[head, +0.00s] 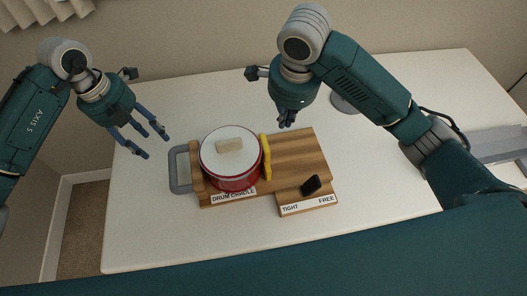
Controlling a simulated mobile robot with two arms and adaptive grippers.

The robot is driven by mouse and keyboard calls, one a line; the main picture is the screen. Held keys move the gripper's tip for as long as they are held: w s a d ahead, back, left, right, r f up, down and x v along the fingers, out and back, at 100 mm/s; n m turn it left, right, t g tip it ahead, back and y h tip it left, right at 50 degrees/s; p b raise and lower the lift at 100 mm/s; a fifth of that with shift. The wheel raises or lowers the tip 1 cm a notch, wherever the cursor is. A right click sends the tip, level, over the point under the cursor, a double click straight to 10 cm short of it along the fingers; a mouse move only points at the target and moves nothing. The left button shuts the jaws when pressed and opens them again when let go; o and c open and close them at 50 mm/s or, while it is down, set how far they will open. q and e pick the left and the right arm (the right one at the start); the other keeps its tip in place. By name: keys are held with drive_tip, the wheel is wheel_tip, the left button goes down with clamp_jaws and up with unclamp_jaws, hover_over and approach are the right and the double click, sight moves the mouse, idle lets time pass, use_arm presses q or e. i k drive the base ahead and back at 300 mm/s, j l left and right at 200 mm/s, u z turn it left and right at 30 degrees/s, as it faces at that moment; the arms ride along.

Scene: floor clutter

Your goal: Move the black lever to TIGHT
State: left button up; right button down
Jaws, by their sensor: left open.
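The black lever (311,185) stands on a small wooden block (300,201) at the front of the wooden board. The block is labelled TIGHT at its left and FREE at its right. The lever sits between the two words, nearer FREE, its upper end leaning right. My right gripper (286,119) points down above the back of the board, apart from the lever; its fingers look close together, but their opening is unclear. My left gripper (148,145) is open and empty, left of the drum and far from the lever.
A red drum (233,178) with a white top sits in the board's DRUM CRADLE (234,197), a tan block (229,145) on top. A yellow piece (266,158) stands at its right, a grey handle (180,170) at its left. The white table (400,190) is clear right of the board.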

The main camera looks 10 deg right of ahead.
sight(312, 186)
drive_tip(key=k, duration=1.5)
